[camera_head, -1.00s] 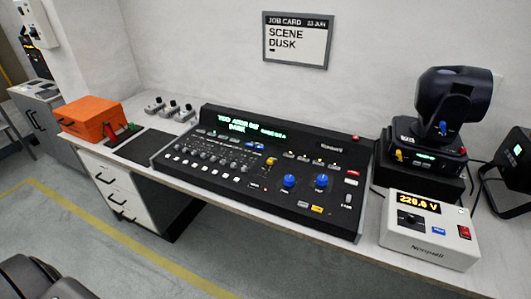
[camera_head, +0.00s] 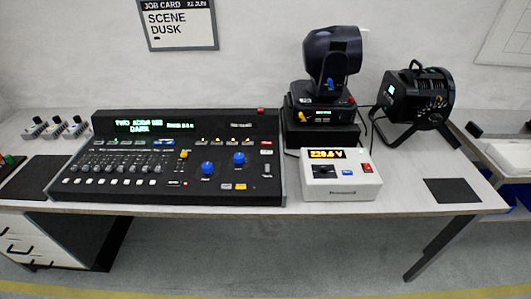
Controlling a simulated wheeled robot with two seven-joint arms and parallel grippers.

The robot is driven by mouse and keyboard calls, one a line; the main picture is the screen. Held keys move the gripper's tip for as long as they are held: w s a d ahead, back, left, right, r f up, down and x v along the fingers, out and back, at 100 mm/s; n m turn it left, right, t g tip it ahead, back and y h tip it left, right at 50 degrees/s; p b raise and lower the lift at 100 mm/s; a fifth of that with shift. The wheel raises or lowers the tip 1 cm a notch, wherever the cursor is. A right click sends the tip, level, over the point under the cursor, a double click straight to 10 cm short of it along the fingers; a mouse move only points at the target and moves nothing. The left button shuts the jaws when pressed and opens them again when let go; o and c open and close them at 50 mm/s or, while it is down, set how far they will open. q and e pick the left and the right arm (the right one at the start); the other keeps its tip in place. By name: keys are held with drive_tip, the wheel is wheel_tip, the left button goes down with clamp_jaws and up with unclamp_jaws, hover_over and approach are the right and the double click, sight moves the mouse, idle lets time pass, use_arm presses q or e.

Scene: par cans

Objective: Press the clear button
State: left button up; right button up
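A black lighting console (camera_head: 180,160) lies on the white desk (camera_head: 400,188), with a green lit display (camera_head: 150,126) at its back. Button labels are too small to read, so I cannot tell which one is the clear button. Neither of my grippers is in view.
A white power box (camera_head: 342,180) with an orange readout stands right of the console. Behind it is a moving-head light (camera_head: 331,62) on a black base. A par can (camera_head: 418,100) stands further right. A job card (camera_head: 178,22) reading "SCENE DUSK" hangs on the wall.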

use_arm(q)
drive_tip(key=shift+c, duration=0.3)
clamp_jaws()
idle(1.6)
